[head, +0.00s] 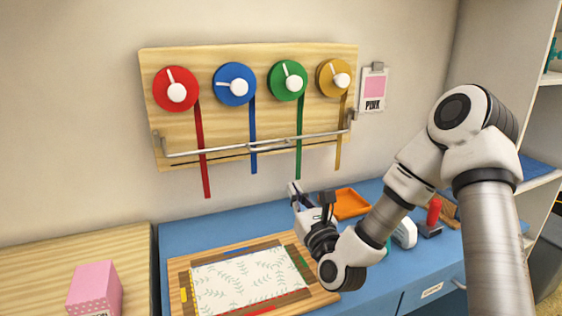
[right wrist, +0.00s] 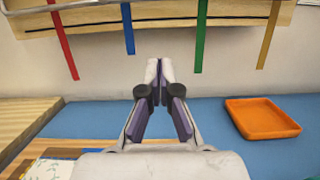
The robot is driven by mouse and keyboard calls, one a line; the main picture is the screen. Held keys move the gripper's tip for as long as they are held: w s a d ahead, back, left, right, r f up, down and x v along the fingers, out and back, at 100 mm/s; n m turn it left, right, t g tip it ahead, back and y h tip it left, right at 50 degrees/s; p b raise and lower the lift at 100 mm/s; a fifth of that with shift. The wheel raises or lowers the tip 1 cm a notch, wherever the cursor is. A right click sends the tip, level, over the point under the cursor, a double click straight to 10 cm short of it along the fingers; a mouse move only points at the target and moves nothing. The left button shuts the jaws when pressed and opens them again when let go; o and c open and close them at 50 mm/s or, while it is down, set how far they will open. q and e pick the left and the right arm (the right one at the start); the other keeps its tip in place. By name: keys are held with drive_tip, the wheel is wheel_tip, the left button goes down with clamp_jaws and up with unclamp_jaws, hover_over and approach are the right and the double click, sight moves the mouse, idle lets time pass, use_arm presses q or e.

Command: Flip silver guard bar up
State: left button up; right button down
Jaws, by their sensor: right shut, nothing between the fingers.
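The silver guard bar (head: 240,148) runs across the lower part of a wooden wall board (head: 215,60), in front of the hanging ribbons. Its right end meets a bracket near the board's right edge. A part of the bar also shows at the top left of the right wrist view (right wrist: 60,6). My right gripper (head: 293,188) is below the bar, over the blue table, apart from the bar. In the right wrist view its fingertips (right wrist: 159,72) are together with nothing between them. My left gripper is not in view.
Red (head: 175,89), blue, green and yellow ribbon spools sit on the board. An orange tray (head: 350,204) and a framed leaf-print sheet (head: 248,278) lie on the blue table (head: 200,236). A pink box (head: 95,288) stands at left. A PINK card (head: 373,90) hangs at right.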

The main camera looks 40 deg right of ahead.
drive_tip(key=x, duration=0.4)
drive_tip(key=p+x, duration=0.1)
drive_tip(key=x, duration=0.4)
drive_tip(key=shift+w+r, duration=0.15)
drive_tip(key=shift+r, duration=0.15)
drive_tip(key=r, duration=0.1)
drive_tip(key=s+r+p, duration=0.1)
drive_tip(key=r, duration=0.1)
drive_tip(key=shift+s+a+r+p, duration=0.1)
drive_tip(key=shift+s+p, duration=0.2)
